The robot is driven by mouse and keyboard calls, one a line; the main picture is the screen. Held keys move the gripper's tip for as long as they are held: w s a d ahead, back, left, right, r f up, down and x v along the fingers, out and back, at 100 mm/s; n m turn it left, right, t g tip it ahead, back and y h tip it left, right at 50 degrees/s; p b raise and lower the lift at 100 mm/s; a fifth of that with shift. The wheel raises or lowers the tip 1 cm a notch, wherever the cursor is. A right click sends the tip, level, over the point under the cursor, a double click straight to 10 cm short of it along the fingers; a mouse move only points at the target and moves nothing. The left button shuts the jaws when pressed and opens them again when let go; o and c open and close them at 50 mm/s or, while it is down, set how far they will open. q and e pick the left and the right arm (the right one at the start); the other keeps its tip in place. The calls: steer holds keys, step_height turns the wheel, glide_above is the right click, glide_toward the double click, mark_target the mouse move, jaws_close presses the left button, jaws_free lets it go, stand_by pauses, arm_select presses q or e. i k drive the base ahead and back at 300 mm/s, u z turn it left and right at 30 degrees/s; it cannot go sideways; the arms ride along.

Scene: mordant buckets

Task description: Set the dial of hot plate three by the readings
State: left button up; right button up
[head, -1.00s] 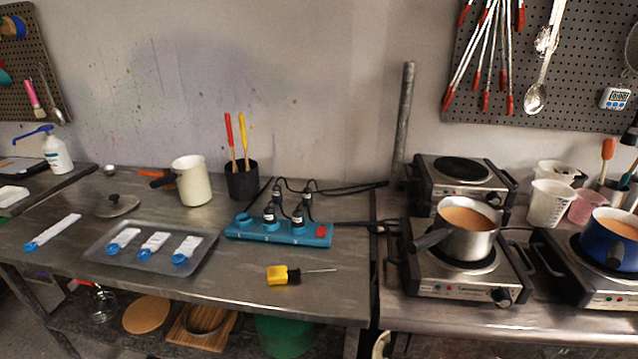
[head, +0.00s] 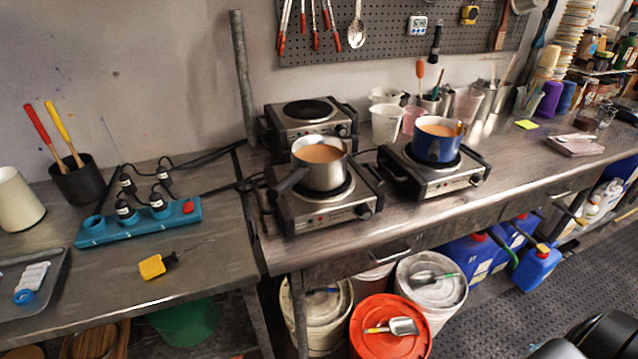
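Three hot plates stand on the metal bench in the head view. The back one (head: 308,122) is empty. The front left one (head: 325,205) holds a steel saucepan (head: 320,172) of orange-brown liquid, and its black dial (head: 364,211) is at the right of its front panel. The right one (head: 430,175) holds a blue pot (head: 437,146) of similar liquid, and its dial (head: 475,180) faces front. I cannot make out number labels or dial settings. A small white digital timer (head: 418,24) hangs on the pegboard, its digits too small to read. Neither gripper is in view.
A yellow-handled tool (head: 153,267) and a blue power strip (head: 140,220) with plugs lie on the left table. Cups (head: 386,124) stand behind the hot plates. Lidded buckets (head: 392,325) and blue jugs (head: 538,270) are below. The bench right of the blue pot has clear room.

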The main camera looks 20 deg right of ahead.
mark_target(364, 211)
steer(key=u, duration=2.75)
steer(key=k, duration=2.55)
steer(key=z, duration=2.9)
